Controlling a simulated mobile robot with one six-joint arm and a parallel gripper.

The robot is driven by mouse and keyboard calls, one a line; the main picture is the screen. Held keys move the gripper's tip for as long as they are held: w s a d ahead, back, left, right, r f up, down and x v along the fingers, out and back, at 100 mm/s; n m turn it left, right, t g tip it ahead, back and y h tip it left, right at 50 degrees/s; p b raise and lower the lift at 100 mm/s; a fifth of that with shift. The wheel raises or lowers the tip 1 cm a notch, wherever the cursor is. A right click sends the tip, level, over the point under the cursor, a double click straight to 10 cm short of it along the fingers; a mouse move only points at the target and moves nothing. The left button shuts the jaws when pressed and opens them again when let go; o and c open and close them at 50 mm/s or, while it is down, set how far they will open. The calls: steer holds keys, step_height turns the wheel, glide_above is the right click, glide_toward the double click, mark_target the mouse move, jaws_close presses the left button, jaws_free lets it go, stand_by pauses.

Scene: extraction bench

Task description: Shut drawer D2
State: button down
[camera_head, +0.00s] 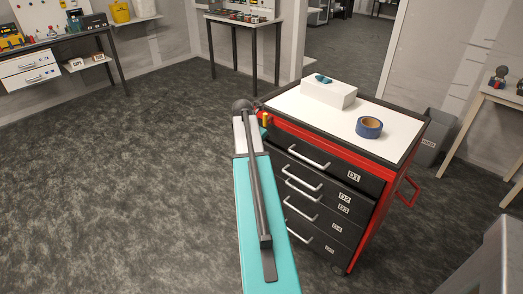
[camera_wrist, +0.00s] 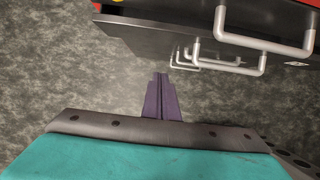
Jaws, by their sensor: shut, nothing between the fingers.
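Drawer D2 (camera_head: 344,198) is the second black drawer from the top of the red-framed cart (camera_head: 372,160). Its label and handle sit close above those of drawer D3 (camera_head: 343,209), so it seems to stand out a little; how far I cannot tell. In the wrist view, a silver drawer handle (camera_wrist: 262,47) is near at upper right, with others lower behind it; which drawer it belongs to is unclear. My gripper (camera_wrist: 157,77) has its dark purple fingers together and empty, left of the handles and apart from them. In the head view my arm hides the gripper.
The white cart top (camera_head: 330,115) carries a white box (camera_head: 328,95) and a blue tape roll (camera_head: 369,127). A grey bin (camera_head: 432,135) stands behind the cart at right. Benches line the back wall. The carpet (camera_head: 130,170) to the left is clear.

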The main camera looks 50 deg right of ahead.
steer(key=a+f+m+y, duration=0.1)
steer(key=a+f+m, duration=0.1)
steer(key=a+f, duration=0.75)
steer(key=a+f+m+g+y, duration=0.1)
steer(key=a+f+m, duration=0.2)
steer(key=a+f, duration=0.7)
steer(key=a+f+m+y, duration=0.15)
steer(key=a+f, duration=0.35)
steer(key=a, duration=0.9)
steer(key=s+a+f+m+g, duration=0.2)
steer(key=s+a+f+m, duration=0.3)
steer(key=s+a, duration=0.6)
steer(key=s+a+f+m+g, duration=0.2)
steer(key=s+a+f+m, duration=0.3)
steer(key=s+a+f, duration=0.3)
steer(key=s+a+y, duration=0.1)
steer(key=s+a, duration=0.3)
steer(key=a, duration=0.1)
steer(key=shift+a, duration=0.4)
steer(key=shift+d, duration=0.15)
